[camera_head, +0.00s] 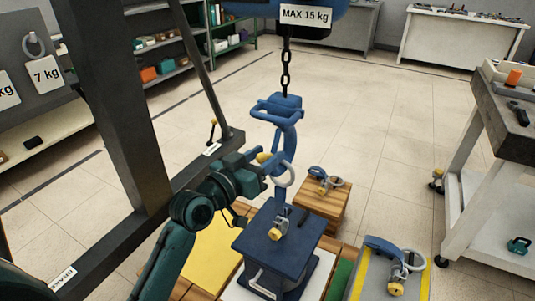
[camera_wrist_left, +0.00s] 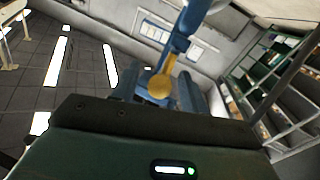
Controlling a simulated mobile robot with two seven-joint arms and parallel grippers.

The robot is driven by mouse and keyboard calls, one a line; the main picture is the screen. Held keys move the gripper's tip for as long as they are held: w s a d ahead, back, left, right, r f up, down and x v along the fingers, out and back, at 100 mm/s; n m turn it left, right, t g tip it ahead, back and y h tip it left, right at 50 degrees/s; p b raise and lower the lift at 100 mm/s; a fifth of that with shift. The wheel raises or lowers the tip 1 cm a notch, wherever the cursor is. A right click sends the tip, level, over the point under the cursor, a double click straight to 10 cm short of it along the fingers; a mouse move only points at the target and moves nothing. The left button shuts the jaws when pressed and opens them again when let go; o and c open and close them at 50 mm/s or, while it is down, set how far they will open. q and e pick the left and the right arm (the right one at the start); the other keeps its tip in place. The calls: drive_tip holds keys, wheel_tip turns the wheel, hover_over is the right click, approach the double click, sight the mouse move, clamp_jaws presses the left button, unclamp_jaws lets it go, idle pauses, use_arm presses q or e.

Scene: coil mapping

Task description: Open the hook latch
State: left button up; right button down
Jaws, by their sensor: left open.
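The blue hook (camera_head: 285,140) hangs from a dark chain over the blue block. Its yellow latch (camera_head: 264,157) shows on the hook's left side, with a round yellow end that also shows in the left wrist view (camera_wrist_left: 158,88). A pale ring (camera_head: 284,176) is at the hook's lower part. My left gripper (camera_head: 260,168) comes in from the left and is close to the latch. In the left wrist view its open fingers (camera_wrist_left: 160,95) stand on either side of the yellow end; whether they touch it cannot be told. My right gripper is out of view.
The blue block (camera_head: 253,240) stands below the hook on a pallet. A wooden crate (camera_head: 325,205) and a grey platform (camera_head: 366,282) with ringed weights are to its right. A dark post (camera_head: 110,110) rises at left. A workbench (camera_head: 508,135) stands at right. Floor behind is clear.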

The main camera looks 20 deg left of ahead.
use_arm(q)
drive_tip(key=shift+w+d, duration=0.3)
drive_tip(key=shift+w, duration=0.35)
drive_tip(key=shift+c, duration=0.6)
clamp_jaws()
